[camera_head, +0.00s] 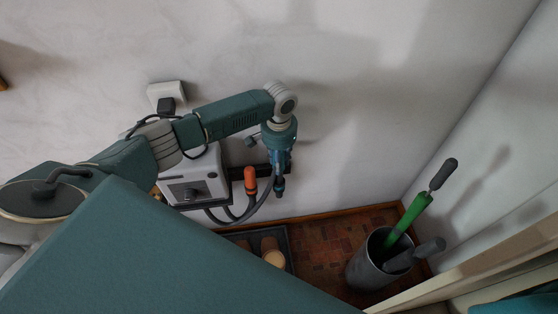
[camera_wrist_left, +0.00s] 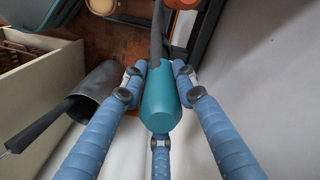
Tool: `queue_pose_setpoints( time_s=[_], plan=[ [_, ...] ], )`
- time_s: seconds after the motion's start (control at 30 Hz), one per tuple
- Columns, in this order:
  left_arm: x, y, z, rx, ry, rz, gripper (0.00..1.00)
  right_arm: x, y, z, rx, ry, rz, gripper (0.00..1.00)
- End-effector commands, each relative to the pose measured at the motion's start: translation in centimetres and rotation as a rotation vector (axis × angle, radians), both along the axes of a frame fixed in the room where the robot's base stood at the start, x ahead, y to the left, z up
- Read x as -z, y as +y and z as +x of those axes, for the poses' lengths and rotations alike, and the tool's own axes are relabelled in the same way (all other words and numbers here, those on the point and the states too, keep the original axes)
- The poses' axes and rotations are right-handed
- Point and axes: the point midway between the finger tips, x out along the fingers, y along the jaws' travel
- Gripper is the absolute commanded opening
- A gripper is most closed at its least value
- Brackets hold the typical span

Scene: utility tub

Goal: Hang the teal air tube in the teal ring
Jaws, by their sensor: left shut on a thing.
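My left gripper (camera_head: 279,166) points down in front of the wall, beside a dark wall holder (camera_head: 236,173). In the left wrist view its blue fingers (camera_wrist_left: 160,78) are closed around the teal end of the air tube (camera_wrist_left: 161,100). A dark hose runs away from that teal end. In the head view my fingers mostly hide the teal end. I cannot make out the teal ring in either view, nor tell whether the tube touches the holder. My right gripper is not in view.
An orange tube end (camera_head: 250,181) stands upright at the holder, just left of my gripper. A grey box (camera_head: 195,180) is on the wall further left.

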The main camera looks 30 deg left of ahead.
Motion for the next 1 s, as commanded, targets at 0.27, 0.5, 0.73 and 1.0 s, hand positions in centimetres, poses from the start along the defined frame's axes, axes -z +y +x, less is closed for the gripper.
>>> queue_pose_setpoints(
  time_s=[0.27, 0.5, 0.73, 1.0],
  plan=[
    [0.6, 0.0, 0.0, 0.0, 0.0, 0.0, 0.0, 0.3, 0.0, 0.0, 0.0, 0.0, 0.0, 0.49],
    [1.1, 0.0, 0.0, 0.001, 0.0, 0.0, 0.0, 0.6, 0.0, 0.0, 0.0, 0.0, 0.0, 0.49],
    [1.5, 0.0, 0.0, 0.001, 0.0, 0.0, 0.0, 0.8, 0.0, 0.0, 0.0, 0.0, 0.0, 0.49],
    [2.1, 0.0, 0.0, 0.001, 0.0, 0.0, 0.0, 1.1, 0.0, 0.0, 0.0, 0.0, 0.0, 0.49]
  ],
)
